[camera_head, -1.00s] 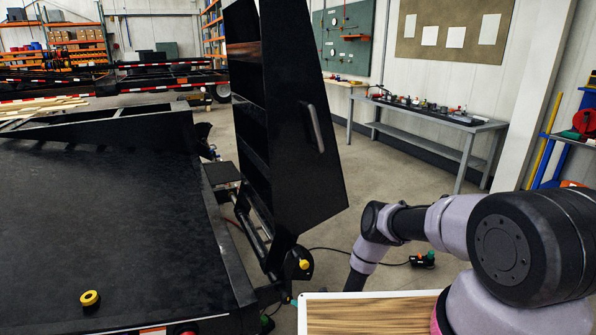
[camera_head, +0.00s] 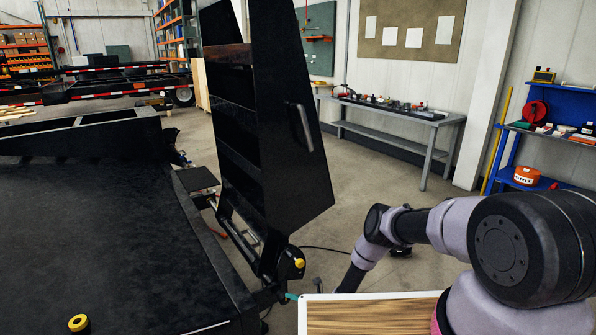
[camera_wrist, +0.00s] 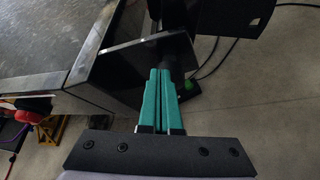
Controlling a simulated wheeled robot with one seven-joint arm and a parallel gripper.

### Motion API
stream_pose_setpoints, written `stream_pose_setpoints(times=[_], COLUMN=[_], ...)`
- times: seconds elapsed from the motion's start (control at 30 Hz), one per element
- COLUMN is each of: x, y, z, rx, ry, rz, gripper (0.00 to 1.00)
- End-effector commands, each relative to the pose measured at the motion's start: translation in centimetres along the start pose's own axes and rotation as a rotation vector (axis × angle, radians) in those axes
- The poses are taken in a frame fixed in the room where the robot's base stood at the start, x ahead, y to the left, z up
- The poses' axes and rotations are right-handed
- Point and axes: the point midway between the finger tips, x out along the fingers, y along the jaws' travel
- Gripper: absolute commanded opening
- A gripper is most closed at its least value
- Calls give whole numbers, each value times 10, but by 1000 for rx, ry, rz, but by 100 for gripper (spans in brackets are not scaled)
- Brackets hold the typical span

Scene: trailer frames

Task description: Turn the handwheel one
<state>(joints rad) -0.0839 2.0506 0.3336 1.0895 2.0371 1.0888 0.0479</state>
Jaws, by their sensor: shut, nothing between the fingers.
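I cannot make out a handwheel for certain in either view. My gripper (camera_wrist: 160,75) is shut, its two teal fingers side by side with nothing between them. In the wrist view the fingers point toward dark trailer metal; I cannot tell whether they touch it. In the head view only a teal tip (camera_head: 291,297) shows, beside the lower corner of the raised black ramp (camera_head: 292,120). A yellow knob (camera_head: 299,263) sits on the ramp's hinge end, just above that tip.
The black trailer deck (camera_head: 90,230) fills the left, with a yellow-and-black ring (camera_head: 78,322) on it. A grey workbench (camera_head: 400,115) stands behind. A blue shelf (camera_head: 530,140) is at the right. Floor between ramp and bench is mostly clear.

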Motion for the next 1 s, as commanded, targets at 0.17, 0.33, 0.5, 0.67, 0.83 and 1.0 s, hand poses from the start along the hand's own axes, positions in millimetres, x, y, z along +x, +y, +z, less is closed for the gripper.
stream_pose_setpoints(times=[0.17,0.33,0.5,0.67,0.83,1.0], x=[10,13,13,13,13,14], y=[0,0,0,0,-1,-3], z=[6,7,7,6,2,0], rx=[0,1,1,1,1,4], ry=[0,-1,0,1,5,5], rz=[0,-1,-1,-1,-3,-5], gripper=[0,0,0,0,0,0])
